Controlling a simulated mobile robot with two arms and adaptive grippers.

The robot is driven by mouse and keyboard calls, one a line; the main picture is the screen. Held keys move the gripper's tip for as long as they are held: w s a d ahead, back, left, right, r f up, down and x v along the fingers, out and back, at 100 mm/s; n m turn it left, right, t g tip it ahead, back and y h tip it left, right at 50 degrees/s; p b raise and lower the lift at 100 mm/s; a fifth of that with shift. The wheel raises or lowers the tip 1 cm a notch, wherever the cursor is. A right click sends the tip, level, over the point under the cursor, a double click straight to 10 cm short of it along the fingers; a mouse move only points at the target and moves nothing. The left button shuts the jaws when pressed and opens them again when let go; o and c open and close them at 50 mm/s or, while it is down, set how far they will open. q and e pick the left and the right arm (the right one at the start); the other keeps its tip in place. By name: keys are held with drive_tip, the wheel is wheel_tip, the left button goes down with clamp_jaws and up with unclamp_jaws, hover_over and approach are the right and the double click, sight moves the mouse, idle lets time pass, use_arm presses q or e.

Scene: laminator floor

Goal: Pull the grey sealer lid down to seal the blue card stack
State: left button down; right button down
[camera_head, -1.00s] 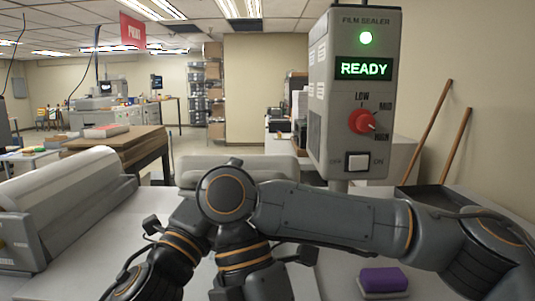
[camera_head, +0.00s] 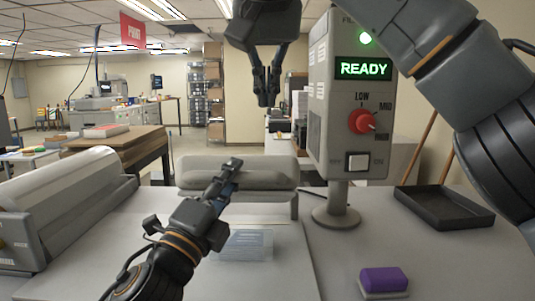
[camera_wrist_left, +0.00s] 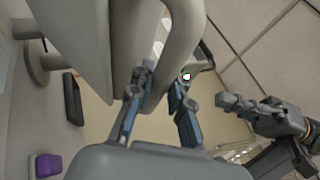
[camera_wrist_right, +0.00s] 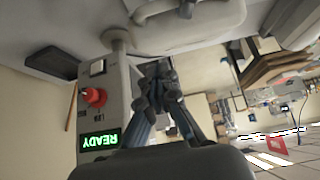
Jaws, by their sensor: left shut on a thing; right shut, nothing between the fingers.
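The grey sealer lid (camera_head: 270,181) is raised at the back of the worktable, with a rounded bar along its front. My left gripper (camera_head: 230,168) is shut on the lid's bar; in the left wrist view its fingers (camera_wrist_left: 160,92) sit on either side of the grey bar (camera_wrist_left: 182,48). The pale blue card stack (camera_head: 247,246) lies flat on the table in front of the lid, partly hidden by my left gripper. My right gripper (camera_head: 266,92) is shut and empty, pointing down in the air above the lid, left of the control box.
The film sealer control box (camera_head: 350,110) stands on a post right of the lid, showing READY. A black tray (camera_head: 445,208) and a purple-topped block (camera_head: 383,280) are on the right. A large film roll machine (camera_head: 60,205) stands on the left.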

drive_tip(key=x, duration=1)
drive_tip(key=shift+w+d+f, duration=0.1)
drive_tip(key=shift+w, duration=0.05)
drive_tip(key=shift+s+f, duration=1.3)
drive_tip(key=shift+s, duration=0.1)
